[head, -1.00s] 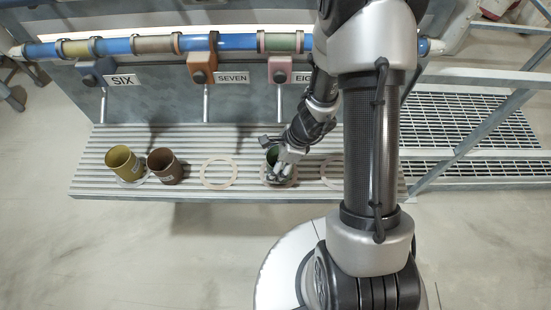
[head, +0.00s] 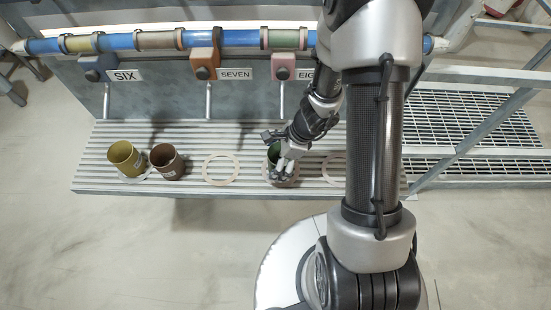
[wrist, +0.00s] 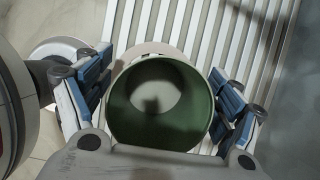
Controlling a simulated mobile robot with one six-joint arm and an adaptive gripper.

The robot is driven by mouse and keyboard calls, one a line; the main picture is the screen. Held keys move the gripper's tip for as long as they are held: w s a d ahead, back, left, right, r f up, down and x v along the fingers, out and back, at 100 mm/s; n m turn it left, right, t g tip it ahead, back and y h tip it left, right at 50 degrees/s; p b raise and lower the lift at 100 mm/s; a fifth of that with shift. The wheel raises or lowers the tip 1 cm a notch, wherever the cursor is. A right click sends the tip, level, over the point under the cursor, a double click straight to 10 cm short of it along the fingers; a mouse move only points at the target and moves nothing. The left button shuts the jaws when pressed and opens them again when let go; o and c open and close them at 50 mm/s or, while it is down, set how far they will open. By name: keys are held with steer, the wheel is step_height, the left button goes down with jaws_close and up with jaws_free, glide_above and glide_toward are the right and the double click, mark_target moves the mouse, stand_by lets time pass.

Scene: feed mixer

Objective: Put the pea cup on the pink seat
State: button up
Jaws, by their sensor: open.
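The green cup, which I take as the pea cup (head: 274,151), stands on the slatted bench over a pale pinkish ring seat (head: 267,176). The seat lies below the pink box marked EIG... (head: 284,67). In the wrist view the cup (wrist: 122,118) shows its open mouth and empty-looking inside, and the ring (wrist: 150,48) peeks out past its far rim. My gripper (head: 283,171) is open, with one finger on each side of the cup (wrist: 160,100). Whether the fingers touch the cup, and whether its base sits flat, I cannot tell.
A yellow-olive cup (head: 124,156) and a brown cup (head: 167,163) stand close together at the left of the bench (head: 110,188). An empty ring (head: 221,168) lies between them and my gripper. Another ring (head: 335,170) is partly hidden by my arm.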

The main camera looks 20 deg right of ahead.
steer(key=p+v, duration=0.5)
steer(key=v, duration=0.6)
steer(key=shift+d+r+p, duration=0.2)
steer(key=shift+r+p, duration=0.1)
steer(key=shift+p, duration=0.1)
steer(key=shift+f, duration=0.1)
